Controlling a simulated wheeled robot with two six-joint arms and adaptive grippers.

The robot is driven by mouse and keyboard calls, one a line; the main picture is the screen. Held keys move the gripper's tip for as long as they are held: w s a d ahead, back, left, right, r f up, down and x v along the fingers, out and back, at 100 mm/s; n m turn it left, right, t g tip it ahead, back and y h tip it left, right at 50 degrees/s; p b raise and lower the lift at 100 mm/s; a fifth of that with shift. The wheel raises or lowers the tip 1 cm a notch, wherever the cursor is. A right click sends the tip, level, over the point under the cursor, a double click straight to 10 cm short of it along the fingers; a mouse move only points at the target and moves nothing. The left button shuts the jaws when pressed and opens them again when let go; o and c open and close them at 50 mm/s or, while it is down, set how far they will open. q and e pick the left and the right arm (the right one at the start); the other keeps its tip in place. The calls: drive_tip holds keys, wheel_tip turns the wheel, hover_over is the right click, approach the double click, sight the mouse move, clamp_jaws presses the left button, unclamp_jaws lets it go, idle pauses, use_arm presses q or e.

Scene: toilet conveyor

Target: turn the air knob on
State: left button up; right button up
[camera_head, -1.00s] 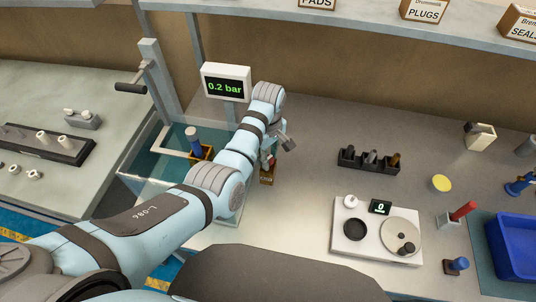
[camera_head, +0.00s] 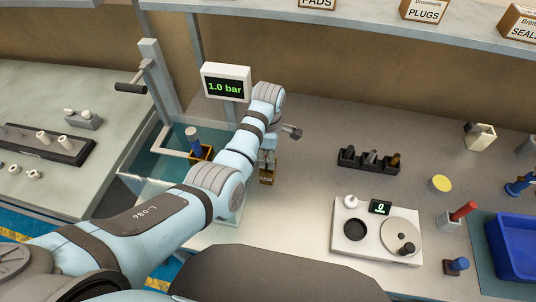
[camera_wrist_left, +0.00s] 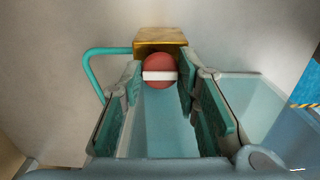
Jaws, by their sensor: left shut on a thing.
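The air knob (camera_wrist_left: 160,62) is a round red knob with a white bar across it, on a brass block (camera_wrist_left: 160,38) in the left wrist view. The white bar lies level there. The brass block also shows in the head view (camera_head: 267,177). My left gripper (camera_wrist_left: 160,82) has its two teal-padded fingers on either side of the knob and is shut on it. In the head view, my left arm hides most of the knob. The pressure display (camera_head: 226,87) behind my arm reads 1.0 bar. My right gripper is in neither view.
A clear water tank (camera_head: 165,165) stands left of the block, with a blue-topped part (camera_head: 193,140) inside. A white scale (camera_head: 375,235) reading 0, a black holder (camera_head: 368,165) and a blue bin (camera_head: 515,250) are to the right. The bench between is clear.

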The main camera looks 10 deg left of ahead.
sight(267, 158)
use_arm(q)
drive_tip(key=shift+w+r, duration=0.1)
drive_tip(key=shift+r, duration=0.05)
drive_tip(key=o, duration=0.9)
wheel_tip(267, 158, up, 8)
drive_tip(key=shift+f, duration=0.25)
drive_tip(key=shift+a+f, duration=0.1)
drive_tip(key=shift+a, duration=0.05)
